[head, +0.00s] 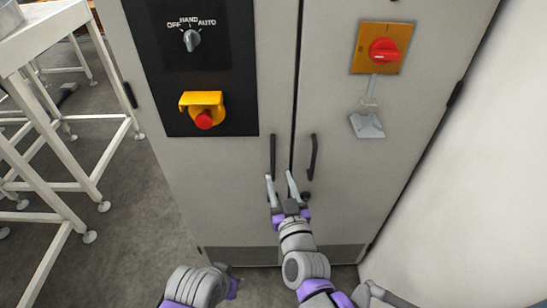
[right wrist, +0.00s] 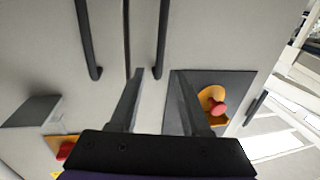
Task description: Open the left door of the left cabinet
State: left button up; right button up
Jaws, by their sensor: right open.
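The grey cabinet's left door (head: 200,165) is shut and carries a black panel. Its dark vertical handle (head: 273,155) is near the middle seam. My right gripper (head: 279,177) is open, its two fingers pointing up at the lower end of this handle. In the right wrist view, which is turned over, the fingers (right wrist: 160,72) stand on either side of the lower end of the left door's handle (right wrist: 164,35). I cannot tell whether they touch it.
The right door (head: 345,190) is shut, with its own handle (head: 313,157) close by on the right and a red rotary switch (head: 384,50) above. A red emergency button (head: 204,119) is on the black panel. White metal frames (head: 75,150) stand at the left. A white wall is at the right.

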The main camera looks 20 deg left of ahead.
aim_at(273, 159)
jog(key=x, duration=0.9)
jog(key=shift+s, duration=0.1)
grip_shut()
dwell(1.1)
